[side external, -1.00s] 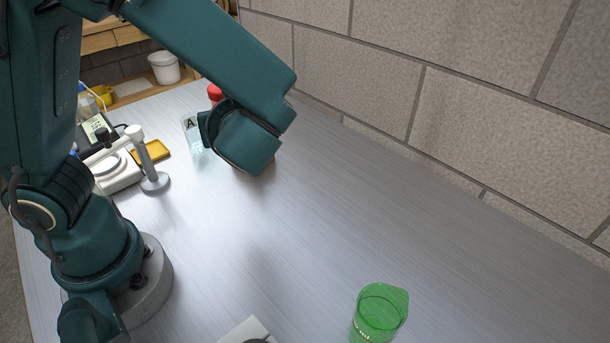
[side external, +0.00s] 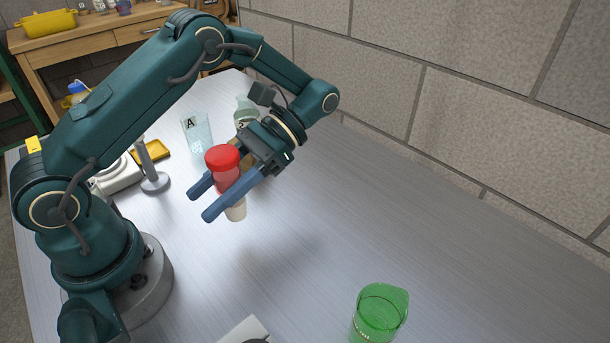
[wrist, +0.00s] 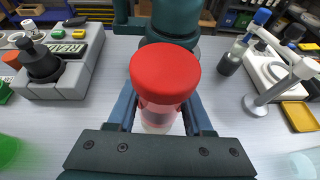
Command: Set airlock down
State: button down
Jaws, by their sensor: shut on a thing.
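The airlock (side external: 224,182) has a red cap, a clear reddish body and a pale stopper at its lower end. My gripper (side external: 203,204) is shut on it, with the blue fingers on either side of the body. It is roughly upright and looks raised above the metal bench, with a soft shadow below. In the wrist view, the red cap of the airlock (wrist: 165,75) faces the camera between the fingers and hides most of the body.
A clear vessel marked A (side external: 197,135) and a pale green vessel (side external: 245,108) stand behind. A grey stand (side external: 155,182), yellow tray (side external: 150,152) and white device (side external: 117,178) are left. A green beaker (side external: 380,312) stands in front. The bench's middle and right are clear; a block wall borders it.

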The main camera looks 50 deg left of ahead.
jog(key=w+d+r+n+t+h, duration=0.3)
jog(key=w+n+t+h, duration=0.2)
jog(key=n+t+h, duration=0.3)
jog(key=w+d+r+n+t+h, duration=0.25)
jog(key=w+n+t+h, duration=0.35)
jog(key=n, duration=0.5)
jog(key=shift+g+h, duration=0.3)
jog(key=shift+s+d+f, duration=0.55)
jog(key=shift+d+f, duration=1.2)
jog(key=shift+d, duration=0.05)
jog(key=shift+s+d+f, duration=0.5)
jog(key=shift+d+f, duration=1.3)
jog(key=shift+s+d+f, duration=0.55)
jog(key=shift+d+f, duration=1.2)
jog(key=shift+d, duration=0.05)
jog(key=shift+c, duration=1.5)
grip_release()
jog(key=shift+f, duration=0.15)
